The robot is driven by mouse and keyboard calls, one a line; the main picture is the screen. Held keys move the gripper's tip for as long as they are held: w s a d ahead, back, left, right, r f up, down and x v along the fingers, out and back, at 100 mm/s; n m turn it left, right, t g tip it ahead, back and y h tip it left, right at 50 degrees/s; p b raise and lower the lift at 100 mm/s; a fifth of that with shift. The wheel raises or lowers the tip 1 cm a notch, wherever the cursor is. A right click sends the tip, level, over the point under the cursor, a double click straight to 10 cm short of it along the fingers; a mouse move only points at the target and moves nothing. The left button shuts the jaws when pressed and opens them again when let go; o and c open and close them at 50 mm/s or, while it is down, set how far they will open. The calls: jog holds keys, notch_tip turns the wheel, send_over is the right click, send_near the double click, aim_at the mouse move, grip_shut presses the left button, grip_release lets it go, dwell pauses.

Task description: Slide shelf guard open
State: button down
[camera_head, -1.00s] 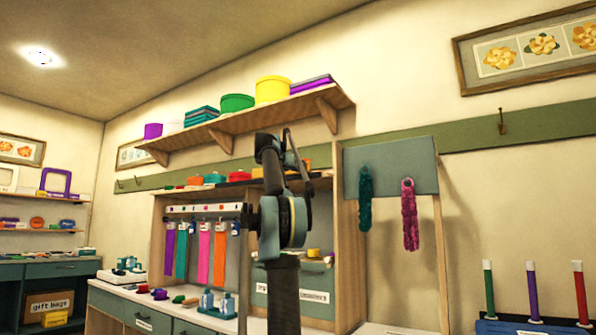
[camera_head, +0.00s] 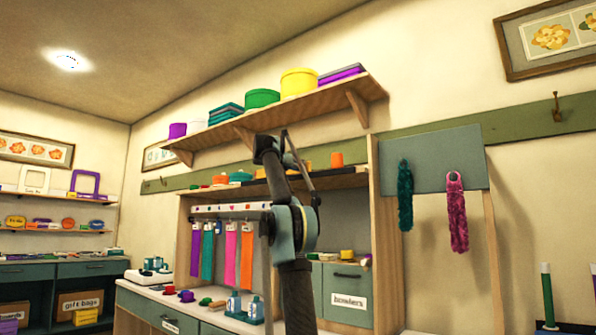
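No part can be picked out with certainty as the shelf guard. The open shelf unit (camera_head: 182,240) stands left of centre, with a pale rail (camera_head: 228,209) across it and ribbons (camera_head: 231,252) hanging below. A thin pale upright strip (camera_head: 267,300) runs down just left of my arm; I cannot tell whether it is the guard's edge. My arm rises from the bottom centre in front of the unit and covers part of its right side. My gripper cannot be made out; only arm links and a joint show.
A wall shelf (camera_head: 300,105) with boxes hangs above. A counter (camera_head: 200,318) with small items and a bottle set (camera_head: 245,308) is below. A drawer labelled bowlers (camera_head: 347,295) is right of my arm. A grey-green panel (camera_head: 432,160) with two fuzzy hangings (camera_head: 456,212) stands farther right.

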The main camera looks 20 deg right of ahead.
jog(key=c, duration=1.3)
grip_release()
jog(key=shift+w+a, duration=0.1)
jog(key=shift+c, duration=0.2)
jog(key=shift+a, duration=0.15)
jog(key=v, duration=1.1)
jog(key=shift+s+a+f, duration=0.15)
jog(key=shift+s+a, duration=0.1)
jog(key=shift+a, duration=0.05)
